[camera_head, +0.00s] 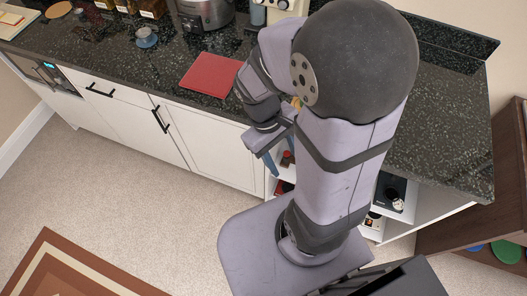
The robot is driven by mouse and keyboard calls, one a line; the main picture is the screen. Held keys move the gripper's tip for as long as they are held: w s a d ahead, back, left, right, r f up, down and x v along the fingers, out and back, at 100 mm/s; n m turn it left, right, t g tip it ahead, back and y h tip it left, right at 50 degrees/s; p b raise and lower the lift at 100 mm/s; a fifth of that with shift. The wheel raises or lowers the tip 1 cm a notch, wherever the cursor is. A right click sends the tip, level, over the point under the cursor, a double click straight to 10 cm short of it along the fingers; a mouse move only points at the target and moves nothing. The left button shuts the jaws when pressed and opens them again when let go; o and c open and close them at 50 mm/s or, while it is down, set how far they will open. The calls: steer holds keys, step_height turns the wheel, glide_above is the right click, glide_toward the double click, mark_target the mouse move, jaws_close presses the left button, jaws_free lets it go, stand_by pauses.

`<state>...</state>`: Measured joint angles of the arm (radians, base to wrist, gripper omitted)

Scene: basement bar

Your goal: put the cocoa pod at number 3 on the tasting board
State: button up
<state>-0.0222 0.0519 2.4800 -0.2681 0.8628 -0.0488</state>
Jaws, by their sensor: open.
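My gripper (281,160) is open, its blue fingers pointing down in front of the counter's front edge, beside the open shelves. Nothing shows clearly between the fingers. I cannot make out the cocoa pod for certain. A small yellow-orange thing (297,103) shows in part behind my arm, too covered to name. I cannot identify the tasting board or any number 3. A flat pale board or book (14,22) lies at the counter's far left, cut off by the picture edge. My arm hides part of the counter and shelves.
The dark speckled counter (180,55) bears a red mat (211,74), a blue-grey cup (146,36), a steel cooker (207,12) and dark reddish items (88,30). Open shelves below hold a black-and-white item (395,195). A striped rug (65,268) lies on the clear floor.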

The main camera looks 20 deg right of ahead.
steer(key=a+m+t, duration=0.1)
steer(key=w+a+r+m+y, duration=0.1)
steer(key=a, duration=0.1)
steer(key=w+a+m+t+y, duration=0.1)
steer(key=shift+w+a+r+t, duration=0.2)
steer(key=shift+a+r+t, duration=0.05)
steer(key=shift+a+t, duration=0.05)
stand_by(1.0)
